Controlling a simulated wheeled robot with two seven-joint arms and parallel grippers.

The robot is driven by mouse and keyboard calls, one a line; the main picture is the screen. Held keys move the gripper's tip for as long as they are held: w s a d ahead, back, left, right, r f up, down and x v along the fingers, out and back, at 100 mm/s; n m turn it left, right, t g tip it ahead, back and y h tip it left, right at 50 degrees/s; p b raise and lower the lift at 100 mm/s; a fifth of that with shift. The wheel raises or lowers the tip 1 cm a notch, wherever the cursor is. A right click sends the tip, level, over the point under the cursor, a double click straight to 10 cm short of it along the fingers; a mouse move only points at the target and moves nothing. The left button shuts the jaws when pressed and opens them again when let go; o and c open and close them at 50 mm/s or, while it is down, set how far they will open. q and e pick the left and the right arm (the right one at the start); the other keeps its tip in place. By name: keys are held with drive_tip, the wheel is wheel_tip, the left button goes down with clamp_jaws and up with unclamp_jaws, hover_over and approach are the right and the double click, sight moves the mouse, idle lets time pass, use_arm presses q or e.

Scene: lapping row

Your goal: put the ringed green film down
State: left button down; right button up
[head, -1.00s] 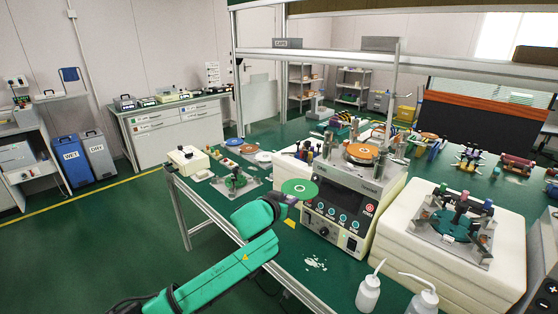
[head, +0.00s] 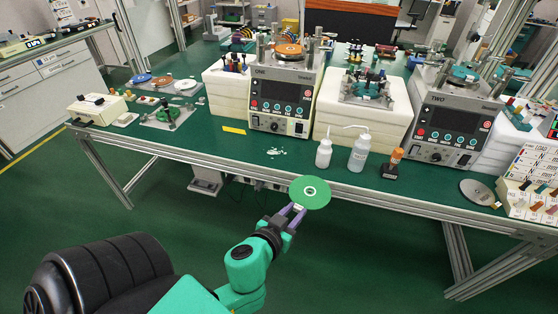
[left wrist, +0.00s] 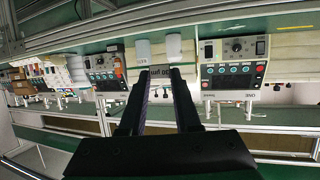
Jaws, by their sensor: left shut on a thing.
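The green film (head: 317,199) is a flat round disc with a pale ring at its centre. My left gripper (head: 293,211) is shut on its near edge and holds it out in front of the bench's front edge, against the floor in the head view. In the left wrist view a small tab with dark lettering (left wrist: 162,73) shows between my left fingers (left wrist: 161,85); the disc itself is hard to make out there. My right gripper is in neither view now.
On the green bench (head: 215,145) stand machine ONE (head: 280,97) with an orange disc on top, machine TWO (head: 450,118), two wash bottles (head: 358,154) and a grey disc (head: 478,192). A yellow label (head: 234,130) and white spill (head: 276,152) lie before machine ONE. Blue, orange and white discs (head: 185,85) lie back left.

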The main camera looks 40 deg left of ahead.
use_arm(q)
drive_tip(key=shift+n+y, duration=0.4)
drive_tip(key=shift+y, duration=0.1)
drive_tip(key=w+a+b, duration=0.1)
drive_tip(key=w+a, duration=0.2)
drive_tip(key=shift+w+f, duration=0.15)
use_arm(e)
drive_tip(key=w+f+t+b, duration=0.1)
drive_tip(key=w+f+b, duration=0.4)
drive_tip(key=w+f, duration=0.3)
use_arm(q)
wheel_tip(320, 180, up, 10)
drive_tip(key=n+g+y+b, duration=0.1)
drive_tip(key=n+y+b, duration=0.15)
drive_tip(key=b, duration=0.35)
hover_over(266, 165)
wheel_tip(266, 165, down, 15)
drive_tip(key=shift+r+b, duration=0.2)
drive_tip(key=shift+b, duration=0.75)
wheel_tip(266, 165, down, 5)
drive_tip(key=shift+r+b, duration=0.1)
drive_tip(key=shift+b, duration=0.3)
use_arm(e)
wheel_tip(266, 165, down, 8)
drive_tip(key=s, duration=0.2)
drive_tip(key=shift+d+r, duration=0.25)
